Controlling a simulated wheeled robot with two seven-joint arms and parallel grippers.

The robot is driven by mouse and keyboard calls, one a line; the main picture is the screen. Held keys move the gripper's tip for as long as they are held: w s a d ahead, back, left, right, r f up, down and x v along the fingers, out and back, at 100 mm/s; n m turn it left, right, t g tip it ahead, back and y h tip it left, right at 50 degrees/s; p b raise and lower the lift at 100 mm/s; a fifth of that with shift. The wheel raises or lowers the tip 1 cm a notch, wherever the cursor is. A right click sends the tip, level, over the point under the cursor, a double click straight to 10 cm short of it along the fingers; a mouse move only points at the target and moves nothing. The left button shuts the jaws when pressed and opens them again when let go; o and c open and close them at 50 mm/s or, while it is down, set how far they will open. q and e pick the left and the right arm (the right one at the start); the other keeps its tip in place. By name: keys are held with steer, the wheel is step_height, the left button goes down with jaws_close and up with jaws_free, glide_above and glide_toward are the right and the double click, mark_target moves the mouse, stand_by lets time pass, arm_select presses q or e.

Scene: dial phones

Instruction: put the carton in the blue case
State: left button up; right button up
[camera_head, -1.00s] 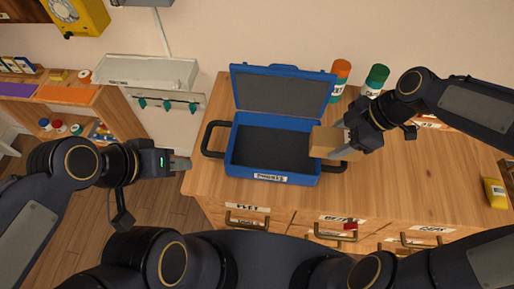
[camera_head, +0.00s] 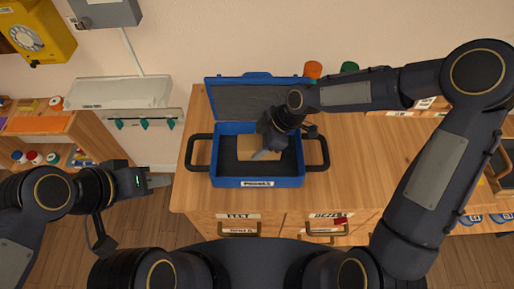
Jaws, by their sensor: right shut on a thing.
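The blue case (camera_head: 257,183) stands open on the wooden cabinet top, its lid tilted up at the back and a dark lining inside. My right gripper (camera_head: 268,150) is over the inside of the case, shut on the tan carton (camera_head: 250,147). The carton shows within the case's walls; I cannot tell whether it touches the floor of the case. The gripper and wrist hide its right part. My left gripper (camera_head: 160,181) is empty, left of the cabinet, with its fingers close together; its opening is unclear.
An orange-capped container (camera_head: 313,69) and a green-capped one (camera_head: 349,66) stand behind my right arm. The case's dark handles stick out at both sides. The cabinet top (camera_head: 350,180) right of the case is clear.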

mark_target(257, 149)
steer(key=f, duration=0.1)
steer(key=f+p, duration=0.1)
steer(key=f, duration=0.1)
steer(key=shift+a, duration=0.3)
steer(key=shift+w+f, duration=0.1)
steer(key=shift+f, duration=0.25)
steer(key=shift+f, duration=0.2)
steer(key=o, duration=1.1)
steer(key=shift+r, duration=0.15)
steer(key=v, duration=1.2)
steer(key=shift+d+r+b, duration=0.1)
steer(key=shift+b, duration=0.25)
